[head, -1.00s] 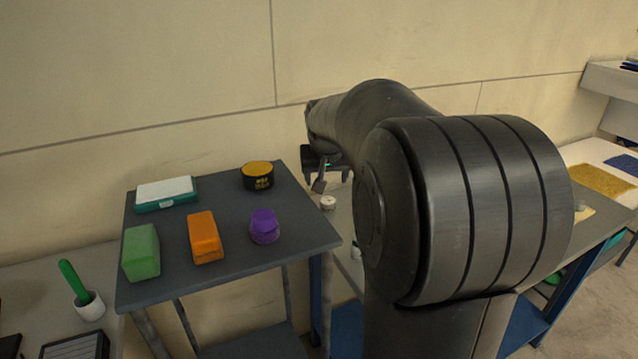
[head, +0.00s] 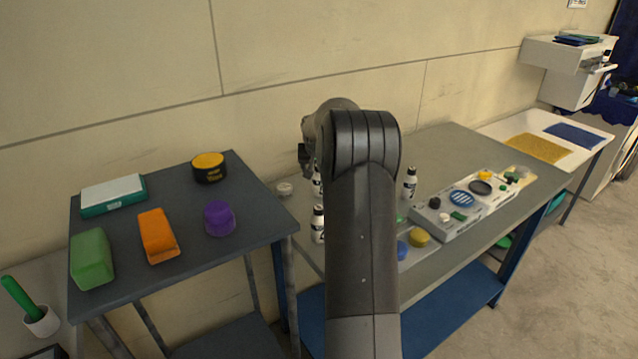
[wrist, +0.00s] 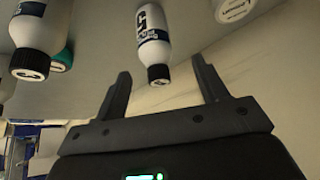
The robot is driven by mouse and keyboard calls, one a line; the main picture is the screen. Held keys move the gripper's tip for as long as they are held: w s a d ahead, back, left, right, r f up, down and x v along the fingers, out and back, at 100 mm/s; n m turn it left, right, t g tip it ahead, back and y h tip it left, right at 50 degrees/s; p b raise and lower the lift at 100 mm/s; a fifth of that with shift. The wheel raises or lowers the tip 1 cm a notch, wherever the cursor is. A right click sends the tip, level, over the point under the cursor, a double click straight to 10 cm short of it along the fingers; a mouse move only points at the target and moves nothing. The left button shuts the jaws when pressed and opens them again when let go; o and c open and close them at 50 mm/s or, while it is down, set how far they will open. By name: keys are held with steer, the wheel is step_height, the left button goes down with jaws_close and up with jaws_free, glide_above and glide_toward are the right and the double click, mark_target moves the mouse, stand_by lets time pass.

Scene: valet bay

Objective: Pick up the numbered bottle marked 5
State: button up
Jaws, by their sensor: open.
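In the wrist view, which shows the bottles cap-down, the white bottle marked 5 (wrist: 153,38) has a dark label band and a black cap. It lies ahead of the gap between the fingers of my gripper (wrist: 162,68), which are apart with nothing between them. In the head view my gripper (head: 306,160) is mostly hidden behind my arm, above the back left of the grey bench (head: 455,150). White bottles with dark caps stand there, one beside my arm (head: 318,224) and one to its right (head: 409,183). Their numbers are unreadable in the head view.
Another black-capped bottle (wrist: 34,38) is left of the 5 bottle in the wrist view, and a round white item (wrist: 233,8) is to its right. A grey side table (head: 190,270) holds sponges, a purple item and a yellow-topped tin (head: 209,167). A tray (head: 470,205) lies right.

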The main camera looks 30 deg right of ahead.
steer(key=shift+s+x, duration=0.2)
steer(key=shift+x, duration=1.4)
steer(key=shift+s+x, duration=0.15)
steer(key=shift+x, duration=1.4)
steer(key=shift+f, duration=0.15)
steer(key=c, duration=1.2)
steer(key=shift+o, duration=0.2)
